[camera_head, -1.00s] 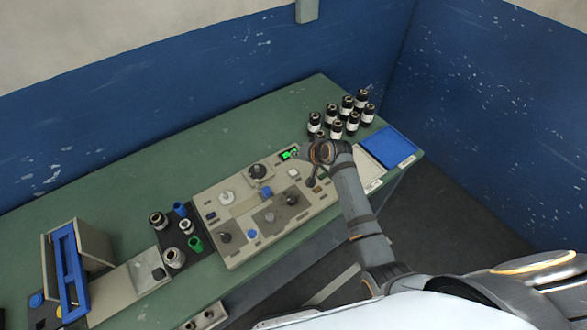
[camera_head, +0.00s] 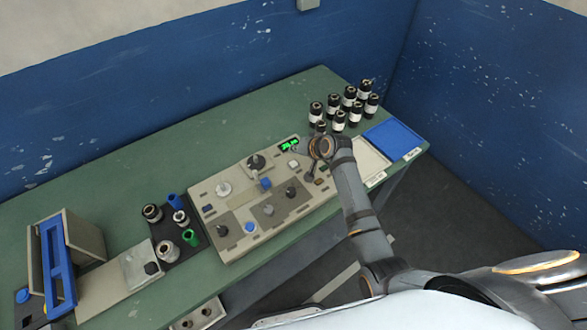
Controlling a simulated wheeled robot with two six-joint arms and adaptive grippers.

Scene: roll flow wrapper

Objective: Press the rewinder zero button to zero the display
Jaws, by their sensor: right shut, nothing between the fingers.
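The rewinder panel (camera_head: 222,189) is a beige box with knobs and buttons on the green bench. Its green-lit display (camera_head: 289,144) is at the panel's back right; the digits are too small to read. A pale square button (camera_head: 293,163) sits just in front of the display. I cannot tell which button is the zero button. My right gripper (camera_head: 309,179) is shut and empty, pointing down over the panel's right end, right of the pale button. Whether its tips touch the panel is unclear. My right wrist hides part of that end. My left gripper is not in view.
Several dark bottles with white labels (camera_head: 340,121) stand behind my right wrist. A blue tray (camera_head: 393,139) and a pale tray (camera_head: 372,158) lie to the right. A black tray (camera_head: 190,244) with spools and a blue-framed device (camera_head: 58,268) are left.

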